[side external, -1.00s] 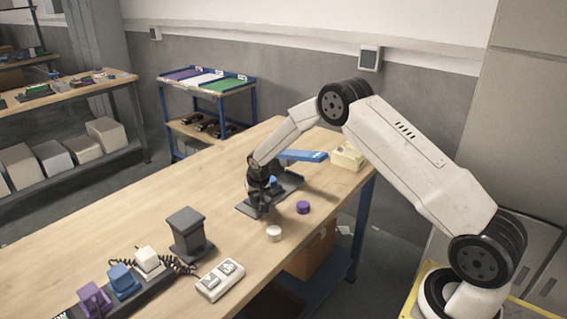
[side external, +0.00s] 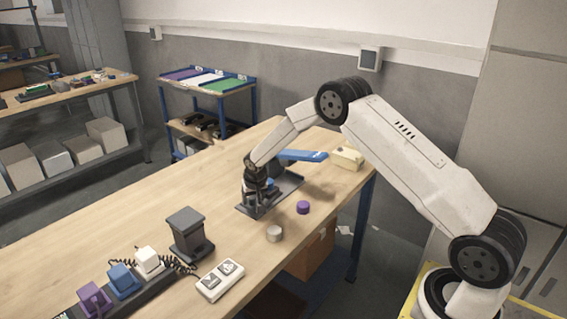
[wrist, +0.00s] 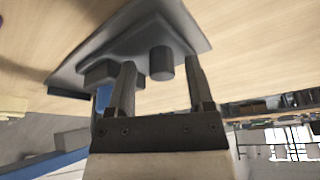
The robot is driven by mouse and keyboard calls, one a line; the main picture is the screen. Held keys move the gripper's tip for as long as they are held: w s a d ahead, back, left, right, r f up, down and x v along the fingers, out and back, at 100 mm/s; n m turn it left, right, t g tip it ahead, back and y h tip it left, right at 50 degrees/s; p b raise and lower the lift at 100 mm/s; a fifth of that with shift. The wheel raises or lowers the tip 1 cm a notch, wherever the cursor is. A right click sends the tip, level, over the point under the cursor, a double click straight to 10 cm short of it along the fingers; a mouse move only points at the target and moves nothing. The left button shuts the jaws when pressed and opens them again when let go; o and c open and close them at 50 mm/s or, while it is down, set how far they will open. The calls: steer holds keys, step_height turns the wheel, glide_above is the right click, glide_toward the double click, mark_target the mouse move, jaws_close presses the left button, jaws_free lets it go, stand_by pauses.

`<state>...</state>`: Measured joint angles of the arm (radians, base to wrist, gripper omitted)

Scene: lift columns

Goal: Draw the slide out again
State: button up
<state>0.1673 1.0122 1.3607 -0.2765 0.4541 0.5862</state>
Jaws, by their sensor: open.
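A dark grey fixture plate (side external: 285,190) lies on the bench, with a long blue bar (side external: 303,155) behind it in the side view. In the wrist view the grey fixture (wrist: 185,25) carries a short round grey peg (wrist: 161,63) and a blue part (wrist: 103,97). My gripper (side external: 255,200) is low over the near-left end of the plate. In the wrist view my gripper (wrist: 158,68) is open, with its fingers either side of the peg and gaps visible. Which part is the slide I cannot tell; my gripper hides much of the fixture in the side view.
A purple puck (side external: 303,207) and a greyish puck (side external: 274,233) stand near the bench's front edge. A dark grey column (side external: 187,235), a two-button box (side external: 220,280) and a strip with coloured blocks (side external: 123,280) are to the left.

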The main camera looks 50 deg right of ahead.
steer(key=shift+r, duration=2.85)
steer(key=shift+s+a+r, duration=0.3)
steer(key=shift+s, duration=0.05)
steer(key=s+a+r+n, duration=0.2)
steer(key=s+a, duration=0.1)
steer(key=s, duration=0.7)
steer(key=s+a+r+n+y, duration=0.1)
steer(key=s+a, duration=0.3)
steer(key=s, duration=0.6)
steer(key=s+a+r+n+y, duration=0.1)
steer(key=s+a+r+n, duration=0.2)
steer(key=s, duration=0.7)
steer(key=shift+a+g, duration=0.4)
steer(key=shift+a, duration=0.35)
